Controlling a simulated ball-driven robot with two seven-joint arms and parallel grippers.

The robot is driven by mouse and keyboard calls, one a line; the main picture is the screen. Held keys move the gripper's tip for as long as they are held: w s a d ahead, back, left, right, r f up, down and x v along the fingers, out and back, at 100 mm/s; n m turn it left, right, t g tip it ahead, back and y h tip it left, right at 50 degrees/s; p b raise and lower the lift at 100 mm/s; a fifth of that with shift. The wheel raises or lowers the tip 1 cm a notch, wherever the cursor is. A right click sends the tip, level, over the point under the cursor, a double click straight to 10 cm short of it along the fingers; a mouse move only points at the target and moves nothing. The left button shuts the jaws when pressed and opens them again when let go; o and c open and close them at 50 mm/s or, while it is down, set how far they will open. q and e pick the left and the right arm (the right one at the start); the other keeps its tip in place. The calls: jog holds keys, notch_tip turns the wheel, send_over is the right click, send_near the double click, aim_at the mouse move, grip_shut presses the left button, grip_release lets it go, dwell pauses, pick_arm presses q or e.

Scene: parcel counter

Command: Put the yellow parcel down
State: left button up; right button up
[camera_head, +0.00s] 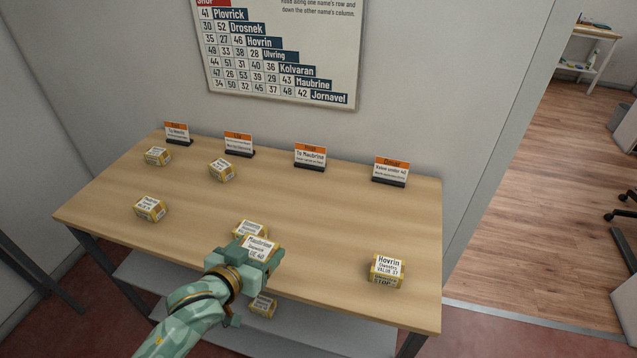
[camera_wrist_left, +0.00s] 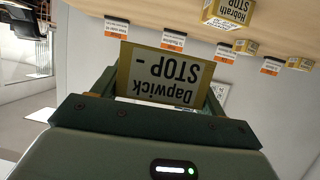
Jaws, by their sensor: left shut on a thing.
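In the left wrist view the held parcel (camera_wrist_left: 162,75) shows a face reading "Dapwick STOP -", upside down, between the jaws. Another yellow parcel (camera_head: 250,229) sits just behind it, partly hidden. My right gripper is in neither view.
The wooden table (camera_head: 320,220) bears more yellow parcels: back left (camera_head: 158,156), back middle (camera_head: 222,169), left (camera_head: 150,208) and a "Hovrin" one at right (camera_head: 387,270). Signs, including "To Maubrine" (camera_head: 310,157), line the back. Another parcel (camera_head: 262,306) shows below the front edge. The centre right is clear.

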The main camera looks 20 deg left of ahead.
aim_at(272, 250)
pick_arm(q)
jog(key=shift+s+a+f, duration=0.15)
jog(key=shift+a, duration=0.05)
jog(key=r, duration=0.1)
jog(key=r+b, duration=0.1)
jog(key=r+n+b, duration=0.1)
jog(key=shift+s+d+y, duration=0.4)
jog(key=shift+y, duration=0.4)
jog(key=d+r+b, duration=0.1)
jog(key=r, duration=0.1)
jog(key=w+r+b, duration=0.1)
jog(key=r, duration=0.1)
jog(key=d+r+b, duration=0.1)
jog(key=b, duration=0.1)
jog(key=shift+w+d+r, duration=0.15)
jog(key=shift+d+r, duration=0.15)
jog(key=shift+r, duration=0.1)
jog(key=shift+w+d+r, duration=0.1)
jog(key=shift+w+r, duration=0.1)
jog(key=shift+r, duration=0.05)
